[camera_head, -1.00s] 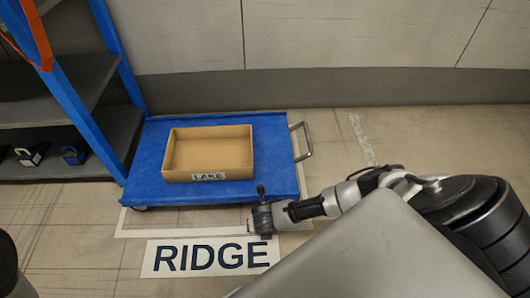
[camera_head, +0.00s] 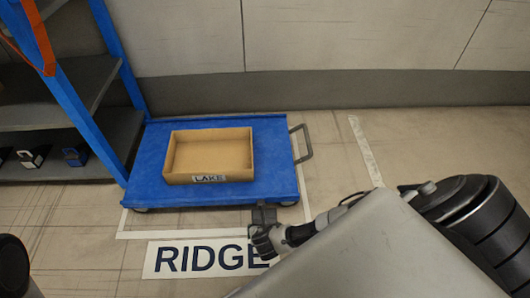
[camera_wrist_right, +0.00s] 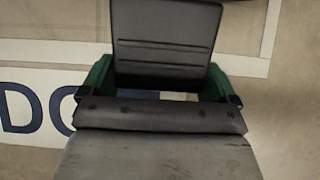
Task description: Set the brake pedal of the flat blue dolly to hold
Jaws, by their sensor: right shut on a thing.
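The flat blue dolly (camera_head: 150,165) stands on the floor against the blue-posted shelf. My right gripper (camera_head: 264,214) is low at the dolly's front edge, near its right front corner. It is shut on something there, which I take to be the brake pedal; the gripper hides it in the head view. In the right wrist view, a dark ridged plate (camera_wrist_right: 165,40), green side parts and a dark bar (camera_wrist_right: 160,115) fill the middle. I cannot tell the pedal's setting. My left gripper is not in view.
An open tan crate (camera_head: 243,150) labelled LAKE sits on the dolly. The dolly's grey handle (camera_head: 304,142) sticks out right. A RIDGE floor sign (camera_head: 195,258) and white lines lie in front. A grey shelf (camera_head: 60,135) stands left; floor is clear at right.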

